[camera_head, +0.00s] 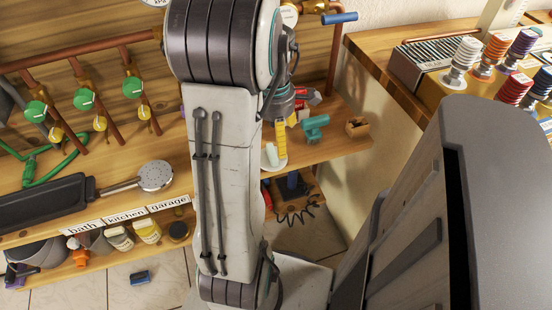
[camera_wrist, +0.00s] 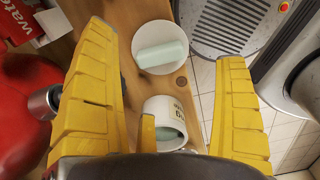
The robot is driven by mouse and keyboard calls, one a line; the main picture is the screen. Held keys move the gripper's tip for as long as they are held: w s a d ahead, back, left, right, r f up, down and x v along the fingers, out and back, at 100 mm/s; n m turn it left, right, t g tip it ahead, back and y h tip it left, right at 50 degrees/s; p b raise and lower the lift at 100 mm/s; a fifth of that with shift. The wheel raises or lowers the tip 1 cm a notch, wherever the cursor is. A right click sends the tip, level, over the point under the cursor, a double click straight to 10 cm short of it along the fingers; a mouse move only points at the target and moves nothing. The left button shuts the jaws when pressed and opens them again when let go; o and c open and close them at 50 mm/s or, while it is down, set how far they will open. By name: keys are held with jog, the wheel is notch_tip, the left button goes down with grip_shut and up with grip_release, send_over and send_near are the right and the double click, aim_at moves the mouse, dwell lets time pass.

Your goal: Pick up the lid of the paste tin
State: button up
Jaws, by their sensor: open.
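My gripper (camera_wrist: 166,45) is open, with its two yellow fingers spread wide and nothing held between them. A white cylindrical container (camera_wrist: 155,103) with dark lettering shows between the fingers near their base. A greenish thing shows in its round mouth. Beyond it, a white round dish (camera_wrist: 158,66) with a pale green block (camera_wrist: 162,55) sits on the wood. In the head view a yellow finger (camera_head: 280,137) shows behind my arm, above the dish (camera_head: 272,165). I cannot pick out the paste tin's lid for certain. A dark round tin (camera_head: 179,232) is on the lower shelf.
A large red thing (camera_wrist: 25,105) is close to the left finger. A teal tool (camera_head: 315,127) and a small wooden block (camera_head: 357,128) lie on the bench (camera_head: 335,147).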

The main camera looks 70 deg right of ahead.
aim_at(275, 153)
jog(key=shift+d+f+b, duration=0.15)
jog(key=shift+f+b, duration=0.75)
jog(key=shift+f, duration=2.65)
jog(key=shift+c, duration=0.2)
grip_shut()
